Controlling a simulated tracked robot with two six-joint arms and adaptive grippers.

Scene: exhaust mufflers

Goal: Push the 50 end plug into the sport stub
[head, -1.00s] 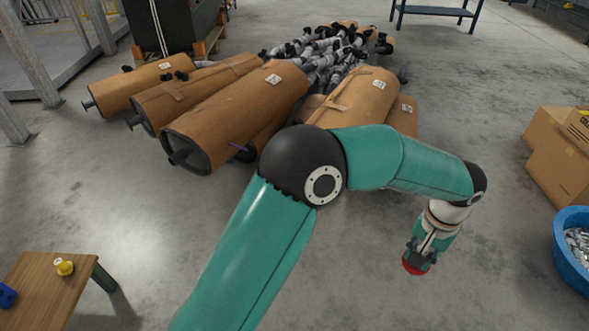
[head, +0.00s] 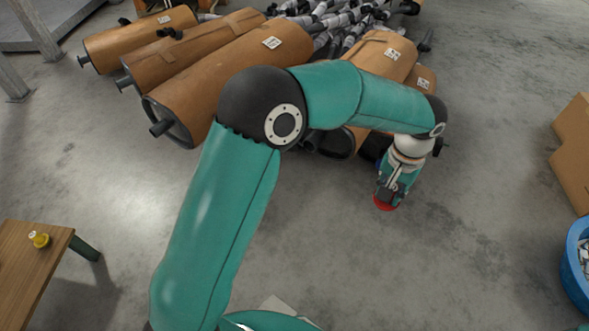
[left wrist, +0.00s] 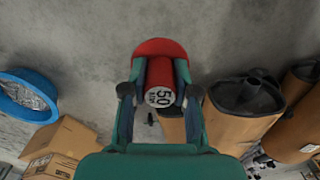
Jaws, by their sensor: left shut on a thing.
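The 50 end plug (left wrist: 158,96) is red with a wide red flange and a pale end face marked 50. My left gripper (left wrist: 160,74) is shut on it, one finger on each side. In the head view the left gripper (head: 391,193) hangs low over the floor, right of the mufflers, with the plug's red flange (head: 385,206) below the fingers. The plug is clear of any pipe. Brown-wrapped mufflers (head: 217,75) with dark end stubs (head: 162,127) lie behind. I cannot tell which stub is the sport one. My right gripper is not in view.
A wooden table (head: 22,275) with a yellow plug (head: 39,239) stands at the lower left. A blue tub (head: 574,262) and cardboard boxes (head: 573,150) stand at the right. Grey pipes (head: 350,17) are heaped at the back.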

